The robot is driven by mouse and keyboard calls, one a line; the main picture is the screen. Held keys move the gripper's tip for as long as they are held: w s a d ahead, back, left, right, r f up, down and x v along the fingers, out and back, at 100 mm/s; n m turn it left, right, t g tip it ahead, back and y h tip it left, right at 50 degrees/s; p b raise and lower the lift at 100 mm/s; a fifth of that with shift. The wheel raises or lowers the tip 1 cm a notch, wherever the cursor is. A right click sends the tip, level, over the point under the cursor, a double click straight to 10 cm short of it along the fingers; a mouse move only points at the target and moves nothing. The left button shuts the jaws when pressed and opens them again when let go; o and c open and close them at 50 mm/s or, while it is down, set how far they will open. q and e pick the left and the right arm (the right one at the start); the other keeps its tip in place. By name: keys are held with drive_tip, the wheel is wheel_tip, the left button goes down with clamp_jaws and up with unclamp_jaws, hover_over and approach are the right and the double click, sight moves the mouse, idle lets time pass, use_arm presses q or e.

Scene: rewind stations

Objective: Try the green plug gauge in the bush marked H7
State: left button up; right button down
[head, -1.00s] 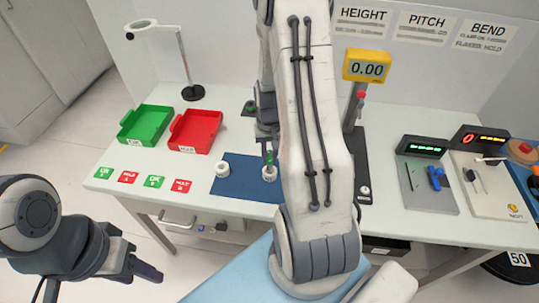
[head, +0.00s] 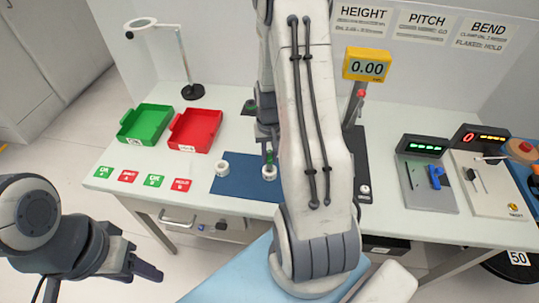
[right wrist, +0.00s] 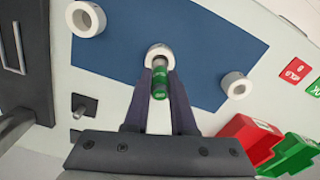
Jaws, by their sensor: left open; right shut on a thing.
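My right gripper (right wrist: 160,95) is shut on the green plug gauge (right wrist: 161,88), which shows between its fingers in the right wrist view. The gauge's far end is at the mouth of the middle white bush (right wrist: 158,50); I cannot tell whether it is inside the hole. In the head view the gauge (head: 268,158) stands upright over that bush (head: 269,173). Other white bushes are at the right (right wrist: 236,85) and upper left (right wrist: 86,18) of the wrist view. No H7 mark is readable. My left gripper (head: 147,270) is open and empty, in front of the bench.
A green tray (head: 146,122), a red tray (head: 196,130) and several green and red labels (head: 153,181) lie to the left. A yellow height gauge (head: 366,67) stands behind my right arm. Instruments (head: 426,183) fill the right side.

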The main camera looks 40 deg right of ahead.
sight(270, 162)
drive_tip(key=shift+f+b, duration=1.05)
drive_tip(key=shift+f, duration=0.5)
idle(0.4)
drive_tip(key=shift+r, duration=0.15)
idle(0.9)
drive_tip(key=shift+r+p, duration=2.65)
drive_tip(key=shift+r, duration=0.25)
